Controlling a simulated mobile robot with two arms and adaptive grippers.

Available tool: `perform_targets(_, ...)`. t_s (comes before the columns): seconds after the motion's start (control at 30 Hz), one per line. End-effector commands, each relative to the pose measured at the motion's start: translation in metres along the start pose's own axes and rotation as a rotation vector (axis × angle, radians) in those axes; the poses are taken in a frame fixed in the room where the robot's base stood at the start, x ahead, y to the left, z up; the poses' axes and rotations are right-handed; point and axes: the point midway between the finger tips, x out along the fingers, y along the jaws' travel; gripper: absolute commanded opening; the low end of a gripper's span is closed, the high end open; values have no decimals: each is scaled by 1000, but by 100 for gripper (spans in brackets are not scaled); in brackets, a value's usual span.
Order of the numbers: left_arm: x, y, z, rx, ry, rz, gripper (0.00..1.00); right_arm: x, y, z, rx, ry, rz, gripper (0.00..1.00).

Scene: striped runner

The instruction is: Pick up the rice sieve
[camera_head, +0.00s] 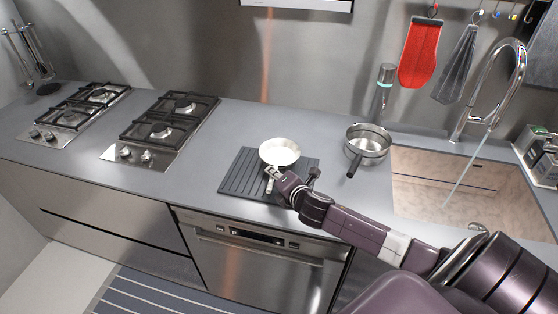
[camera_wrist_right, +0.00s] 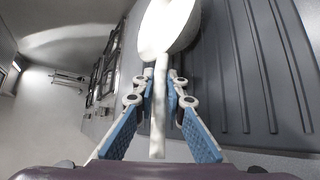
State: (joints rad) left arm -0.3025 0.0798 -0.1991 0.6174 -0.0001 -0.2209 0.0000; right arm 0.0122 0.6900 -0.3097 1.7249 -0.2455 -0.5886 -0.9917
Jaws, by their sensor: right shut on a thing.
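The rice sieve (camera_head: 279,151) is a pale, shallow round bowl with a straight handle, at the dark ridged mat (camera_head: 238,180) on the counter. In the right wrist view its bowl (camera_wrist_right: 168,28) is at the top and its white handle runs down between the fingers. My right gripper (camera_head: 272,173) is at the handle, on the near side of the bowl. In the right wrist view the right gripper's blue-padded fingers (camera_wrist_right: 161,95) are closed around the handle. Whether the bowl touches the mat is hard to tell. My left gripper is not in view.
A steel saucepan (camera_head: 367,145) with a dark handle stands right of the mat, near the sink (camera_head: 455,190) with its running tap. Two gas hobs (camera_head: 162,130) are on the left. A bottle-like grinder (camera_head: 382,90) stands behind the saucepan. The counter left of the mat is clear.

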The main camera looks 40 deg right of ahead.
Motion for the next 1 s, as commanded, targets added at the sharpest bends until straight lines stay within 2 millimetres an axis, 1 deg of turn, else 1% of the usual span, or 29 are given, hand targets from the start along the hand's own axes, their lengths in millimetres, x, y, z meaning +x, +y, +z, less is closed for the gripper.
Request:
perform_targets(0.3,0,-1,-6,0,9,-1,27,-1,4,3,-2,-2,5,0)
perform_targets(0.47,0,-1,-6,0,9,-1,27,-6,16,8,-4,-4,9,0)
perform_targets(0.57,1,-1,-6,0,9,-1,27,-13,31,15,-6,-3,9,0)
perform_targets(0.67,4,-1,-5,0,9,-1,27,-23,53,26,-7,-4,12,0)
perform_targets(0.8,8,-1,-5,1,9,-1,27,-40,89,42,-7,-5,13,0)
perform_targets(1.0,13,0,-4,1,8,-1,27,-61,133,63,-4,-5,11,0)
